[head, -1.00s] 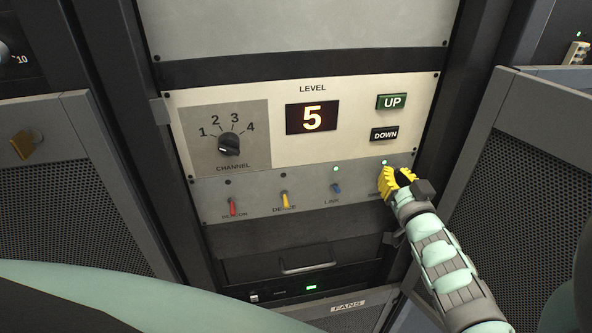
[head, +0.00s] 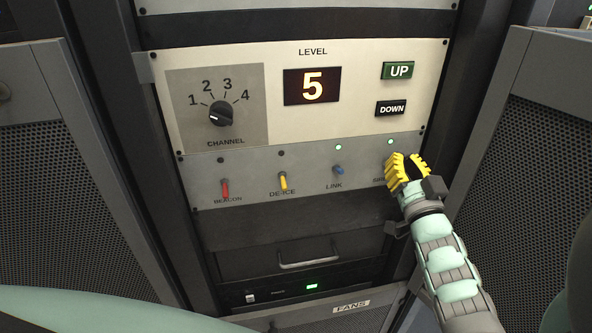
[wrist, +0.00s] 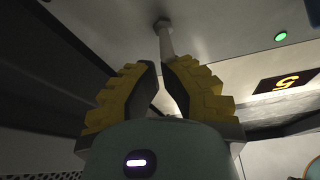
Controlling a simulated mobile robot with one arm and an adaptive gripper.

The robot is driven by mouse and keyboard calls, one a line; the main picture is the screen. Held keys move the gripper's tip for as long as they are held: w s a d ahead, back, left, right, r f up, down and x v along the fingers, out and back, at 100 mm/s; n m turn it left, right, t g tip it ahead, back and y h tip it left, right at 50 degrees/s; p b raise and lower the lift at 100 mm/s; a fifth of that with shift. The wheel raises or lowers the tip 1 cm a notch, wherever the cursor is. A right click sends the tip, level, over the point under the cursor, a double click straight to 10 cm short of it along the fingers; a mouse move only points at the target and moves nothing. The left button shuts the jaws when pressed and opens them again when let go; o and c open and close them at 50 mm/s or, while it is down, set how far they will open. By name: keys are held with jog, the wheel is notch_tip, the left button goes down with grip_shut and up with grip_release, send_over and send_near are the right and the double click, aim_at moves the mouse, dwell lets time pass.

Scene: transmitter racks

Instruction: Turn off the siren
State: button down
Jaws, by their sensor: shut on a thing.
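The panel's lower strip (head: 311,183) carries a row of toggle switches. The rightmost switch is hidden behind my gripper (head: 402,165) in the head view, and its label is mostly covered and unreadable. A green lamp (head: 390,141) above it is lit. In the wrist view a slim metal lever (wrist: 166,38) hangs from the panel face and runs down between the yellow fingertips of my gripper (wrist: 162,75). My gripper is shut on this lever. The fingers hide the lever's end.
To the left are the blue LINK switch (head: 338,169) with a lit lamp, the yellow DE-ICE switch (head: 283,181) and the red BEACON switch (head: 225,188). Above are the CHANNEL knob (head: 220,115), level display (head: 312,86) reading 5, and UP (head: 398,71) and DOWN (head: 391,108) buttons.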

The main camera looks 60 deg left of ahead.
jog(key=f+b, duration=0.1)
jog(key=b, duration=0.1)
jog(key=shift+d+t+y+b, duration=0.1)
jog(key=shift+t+y+b, duration=0.3)
jog(key=y+b, duration=0.1)
jog(key=b, duration=0.3)
jog(key=shift+s+f+t+y, duration=0.1)
jog(key=shift+f+t+y, duration=0.05)
jog(key=shift+t+y, duration=0.2)
jog(key=shift+d, duration=0.1)
